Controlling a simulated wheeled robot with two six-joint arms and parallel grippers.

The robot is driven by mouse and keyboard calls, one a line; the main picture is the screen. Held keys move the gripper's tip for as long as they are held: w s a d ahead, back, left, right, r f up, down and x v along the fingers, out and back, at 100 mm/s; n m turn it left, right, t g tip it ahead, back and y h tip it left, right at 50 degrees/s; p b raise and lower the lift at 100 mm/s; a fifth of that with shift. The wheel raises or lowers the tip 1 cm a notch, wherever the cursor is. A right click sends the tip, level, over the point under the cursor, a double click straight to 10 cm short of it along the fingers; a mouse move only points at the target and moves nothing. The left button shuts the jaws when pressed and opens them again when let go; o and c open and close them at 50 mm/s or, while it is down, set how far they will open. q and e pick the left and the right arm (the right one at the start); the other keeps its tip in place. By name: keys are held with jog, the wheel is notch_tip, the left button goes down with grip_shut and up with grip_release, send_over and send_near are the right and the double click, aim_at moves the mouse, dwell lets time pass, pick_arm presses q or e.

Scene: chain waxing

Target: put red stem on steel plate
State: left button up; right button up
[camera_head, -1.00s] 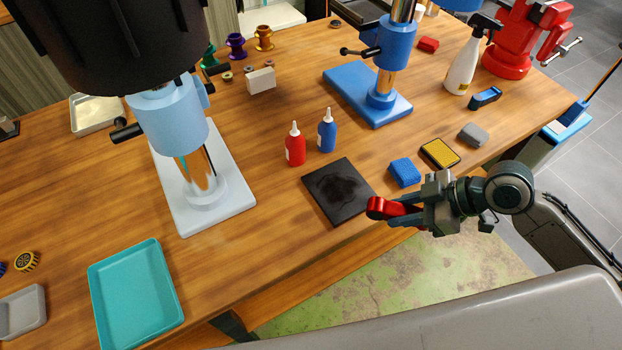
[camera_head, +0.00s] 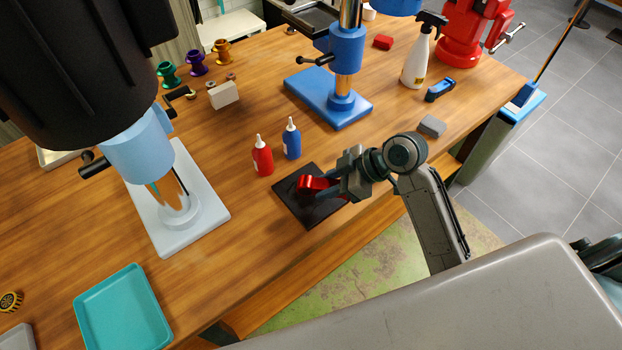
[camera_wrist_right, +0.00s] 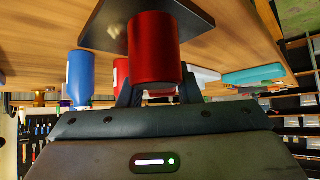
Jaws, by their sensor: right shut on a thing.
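The red stem (camera_head: 312,183) is held in my right gripper (camera_head: 328,190) and lies over the dark square plate, which fits the steel plate (camera_head: 297,209). In the right wrist view the red stem (camera_wrist_right: 153,48) stands out large between the two fingers (camera_wrist_right: 158,92), and the dark plate (camera_wrist_right: 100,25) shows behind it. I cannot tell whether the stem touches the plate. My right gripper is shut on the stem. My left gripper is out of view.
Red (camera_head: 262,158) and blue (camera_head: 291,140) bottles stand just behind the plate. A blue press (camera_head: 335,100) is farther back, a pale blue press (camera_head: 150,150) to the left. A teal tray (camera_head: 122,310) lies at front left. A grey block (camera_head: 432,126) lies right of my arm.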

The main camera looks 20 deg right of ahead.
aim_at(310, 176)
jog(key=w+a, duration=0.1)
jog(key=w+a+p, duration=0.1)
jog(key=w, duration=0.1)
jog(key=shift+w+a, duration=0.25)
jog(key=shift+a, duration=0.05)
jog(key=shift+w+a+f, duration=0.15)
notch_tip(310, 176, down, 3)
jog(key=shift+r+p, duration=0.1)
jog(key=shift+p, duration=1)
jog(key=shift+f, duration=0.3)
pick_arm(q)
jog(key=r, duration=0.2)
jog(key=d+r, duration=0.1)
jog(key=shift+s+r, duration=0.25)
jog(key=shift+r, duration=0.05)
pick_arm(e)
jog(key=shift+f, duration=0.1)
jog(key=shift+f, duration=0.2)
jog(key=o, duration=1.1)
jog(key=shift+c, duration=0.2)
